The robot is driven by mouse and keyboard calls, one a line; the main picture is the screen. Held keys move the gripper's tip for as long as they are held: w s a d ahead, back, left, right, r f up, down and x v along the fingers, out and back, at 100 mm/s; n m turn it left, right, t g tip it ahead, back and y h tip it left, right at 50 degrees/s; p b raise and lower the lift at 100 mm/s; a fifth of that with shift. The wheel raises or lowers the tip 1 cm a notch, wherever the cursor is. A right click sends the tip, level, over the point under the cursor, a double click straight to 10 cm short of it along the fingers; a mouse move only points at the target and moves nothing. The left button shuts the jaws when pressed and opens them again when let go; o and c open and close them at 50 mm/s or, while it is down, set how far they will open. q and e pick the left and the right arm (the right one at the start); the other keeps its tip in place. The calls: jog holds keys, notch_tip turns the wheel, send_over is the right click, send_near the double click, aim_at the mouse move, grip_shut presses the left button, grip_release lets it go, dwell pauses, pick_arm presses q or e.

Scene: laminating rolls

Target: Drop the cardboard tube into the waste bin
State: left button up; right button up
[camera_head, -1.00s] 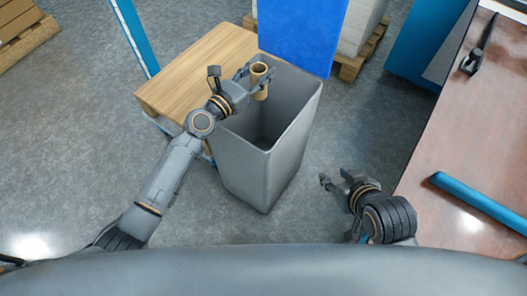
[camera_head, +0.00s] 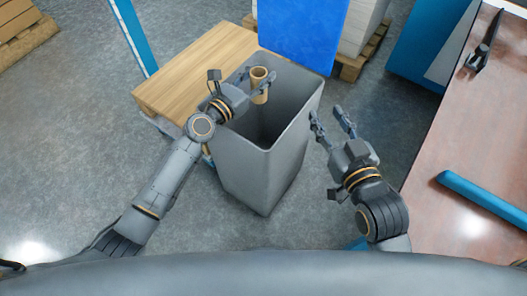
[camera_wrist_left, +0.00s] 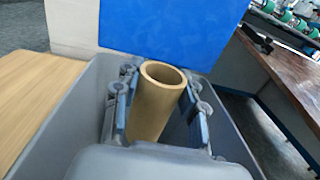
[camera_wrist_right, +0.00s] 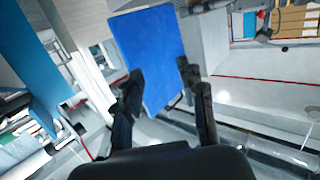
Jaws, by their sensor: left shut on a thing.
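The brown cardboard tube (camera_head: 260,86) is upright between the fingers of my left gripper (camera_head: 257,80), over the mouth of the waste bin. In the left wrist view the tube (camera_wrist_left: 155,103) has a finger on each side, and the gripper is shut on it. The tall grey waste bin (camera_head: 245,170) stands open on the floor; its far wall shows behind the tube. My right gripper (camera_head: 331,116) is open and empty, just right of the bin. In the right wrist view its two fingers (camera_wrist_right: 165,100) are apart with nothing between them.
A wooden table (camera_head: 195,75) stands close left of the bin. A blue panel (camera_head: 300,35) rises behind the bin. A reddish-brown workbench (camera_head: 450,150) with a blue roll (camera_head: 485,200) and a black tool (camera_head: 484,45) lies to the right. Grey floor is clear between bin and bench.

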jog(key=shift+w+a+r, duration=0.1)
jog(key=shift+r, duration=0.35)
pick_arm(q)
jog(key=o, duration=1.1)
jog(key=shift+f, duration=0.1)
jog(key=shift+c, duration=0.2)
notch_tip(320, 180, up, 10)
